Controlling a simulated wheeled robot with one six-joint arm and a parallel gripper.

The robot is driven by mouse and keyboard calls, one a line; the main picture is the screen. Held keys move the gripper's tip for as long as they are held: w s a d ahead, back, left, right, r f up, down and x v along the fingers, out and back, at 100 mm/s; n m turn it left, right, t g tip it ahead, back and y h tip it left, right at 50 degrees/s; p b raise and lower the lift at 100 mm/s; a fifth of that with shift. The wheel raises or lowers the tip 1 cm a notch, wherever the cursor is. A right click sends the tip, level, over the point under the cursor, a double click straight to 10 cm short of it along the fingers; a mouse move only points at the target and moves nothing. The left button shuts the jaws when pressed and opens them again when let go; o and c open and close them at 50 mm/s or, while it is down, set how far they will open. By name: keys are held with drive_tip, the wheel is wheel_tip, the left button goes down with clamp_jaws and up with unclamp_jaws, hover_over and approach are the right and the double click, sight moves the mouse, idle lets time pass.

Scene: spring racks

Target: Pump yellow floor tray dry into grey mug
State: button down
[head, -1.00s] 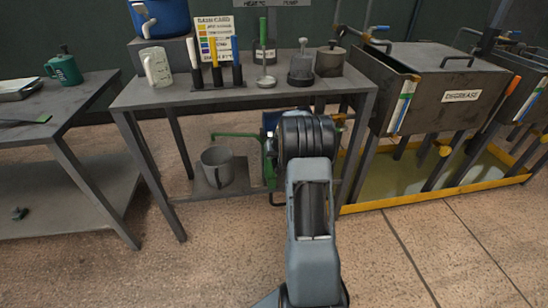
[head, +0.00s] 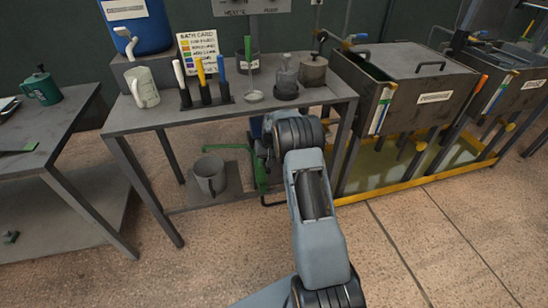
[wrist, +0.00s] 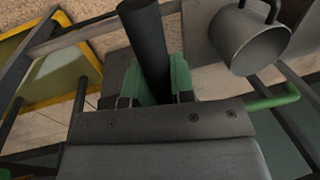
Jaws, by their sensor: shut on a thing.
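The yellow floor tray (head: 408,184) lies under the dark tanks at right, with greenish liquid inside its rim; a corner shows in the wrist view (wrist: 48,103). The grey mug (head: 209,177) stands upright on the low shelf under the bench, and also shows in the wrist view (wrist: 248,42). A green pump pipe (head: 228,148) reaches left above and behind the mug. My gripper (wrist: 162,88) is shut on a dark cylindrical handle (wrist: 146,40). In the head view my arm hides the gripper and most of the pump.
The bench (head: 140,122) above holds a white mug (head: 143,88), colored-handled tools, a bath card (head: 200,50) and dark pots. Tiled floor in front is clear.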

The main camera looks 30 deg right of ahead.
drive_tip(key=c, duration=1)
unclamp_jaws()
drive_tip(key=shift+r, duration=0.1)
drive_tip(key=r, duration=0.4)
drive_tip(key=d+r+p, duration=0.1)
drive_tip(key=r, duration=0.4)
drive_tip(key=s+d+r+p, duration=0.1)
drive_tip(key=r, duration=0.3)
drive_tip(key=shift+d+r, duration=0.2)
drive_tip(key=shift+d, duration=0.05)
